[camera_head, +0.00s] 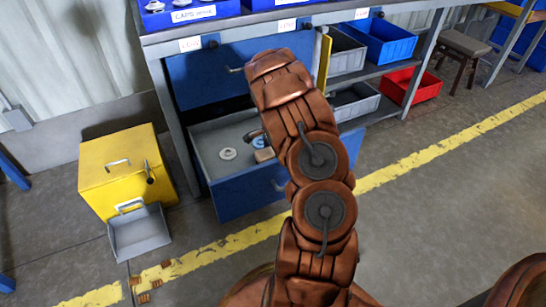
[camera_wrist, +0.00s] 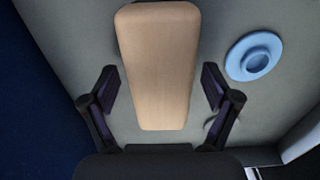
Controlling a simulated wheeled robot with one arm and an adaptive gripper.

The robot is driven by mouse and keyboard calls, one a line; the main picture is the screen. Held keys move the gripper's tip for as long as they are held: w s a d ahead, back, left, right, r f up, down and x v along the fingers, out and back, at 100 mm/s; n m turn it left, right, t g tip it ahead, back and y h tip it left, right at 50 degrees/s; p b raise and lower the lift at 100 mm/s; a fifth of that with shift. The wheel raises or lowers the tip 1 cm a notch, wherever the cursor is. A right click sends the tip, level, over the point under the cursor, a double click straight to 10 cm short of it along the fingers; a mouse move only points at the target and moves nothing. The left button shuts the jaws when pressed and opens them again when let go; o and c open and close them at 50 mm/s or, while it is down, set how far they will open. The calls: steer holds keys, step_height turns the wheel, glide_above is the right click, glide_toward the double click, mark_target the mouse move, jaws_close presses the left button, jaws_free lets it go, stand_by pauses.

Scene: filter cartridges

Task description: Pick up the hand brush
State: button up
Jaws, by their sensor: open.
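The hand brush (camera_wrist: 158,50) shows in the wrist view as a long pale wooden block with rounded corners, lying on the grey drawer floor. In the head view a small part of it (camera_head: 264,155) shows in the open drawer, beside my arm. My gripper (camera_wrist: 158,86) is open in the wrist view, one finger on each side of the block, with visible gaps on both sides. I cannot tell how far above the drawer floor the fingers are. The bristles are not visible. My arm hides most of the gripper in the head view.
The open blue drawer (camera_head: 243,192) has walls around the brush. A blue ring-shaped disc (camera_wrist: 254,57) lies close right of it, and a pale disc (camera_head: 228,154) lies to the left in the head view. A yellow box (camera_head: 105,180) and grey dustpan (camera_head: 140,234) stand left on the floor.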

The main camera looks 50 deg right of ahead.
steer(key=shift+c, duration=0.4)
steer(key=c, duration=1.3)
steer(key=shift+r, duration=0.1)
step_height(320, 180, up, 10)
steer(key=p, duration=0.3)
